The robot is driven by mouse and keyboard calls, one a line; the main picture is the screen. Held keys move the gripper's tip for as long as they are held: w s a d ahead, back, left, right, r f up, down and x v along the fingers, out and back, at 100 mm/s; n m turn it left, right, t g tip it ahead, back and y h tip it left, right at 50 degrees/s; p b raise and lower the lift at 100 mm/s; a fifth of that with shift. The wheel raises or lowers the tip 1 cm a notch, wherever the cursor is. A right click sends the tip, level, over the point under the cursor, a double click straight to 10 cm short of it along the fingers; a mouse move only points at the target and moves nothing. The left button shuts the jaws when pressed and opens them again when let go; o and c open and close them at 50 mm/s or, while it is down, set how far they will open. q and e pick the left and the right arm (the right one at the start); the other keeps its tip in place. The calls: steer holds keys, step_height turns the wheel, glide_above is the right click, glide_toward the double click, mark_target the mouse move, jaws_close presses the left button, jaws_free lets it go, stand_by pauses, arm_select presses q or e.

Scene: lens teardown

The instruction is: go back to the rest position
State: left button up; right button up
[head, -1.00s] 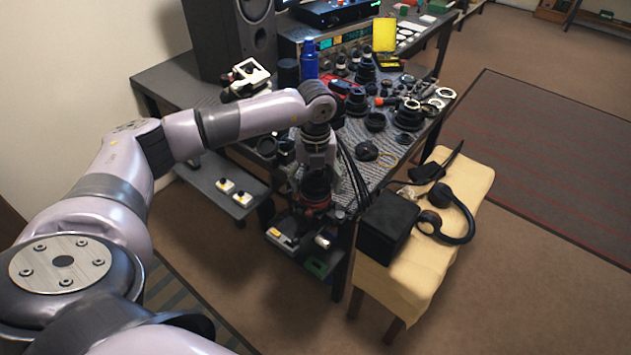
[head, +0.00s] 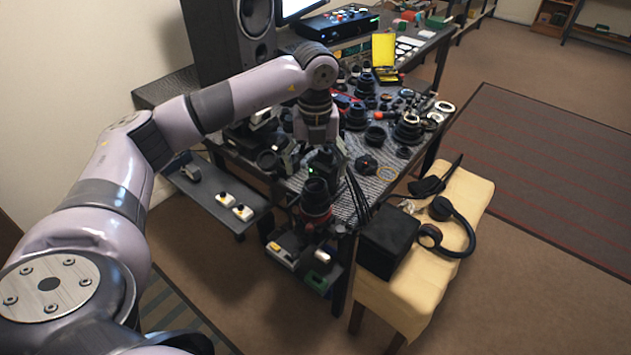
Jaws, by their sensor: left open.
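My left gripper (head: 316,145) shows in the head view, hanging down from the wrist over the front part of the workbench (head: 353,205). Its jaws are open and I see nothing held between them. Below it, near the bench's front edge, is a dark lens with a red ring (head: 316,203), apart from the arm as far as I can tell. The gripper partly hides the things behind it, and its fingertips are hard to make out against the dark items. My right gripper is not in view.
Several lens parts (head: 407,128) crowd the bench. A speaker (head: 232,40) stands behind my arm. A low side shelf (head: 200,190) is at the left. A stool with a yellow cloth (head: 408,290) holds a black box (head: 388,240) and headphones (head: 447,225). Floor at the right is clear.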

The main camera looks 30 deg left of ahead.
arm_select(q)
steer(key=shift+r, duration=1)
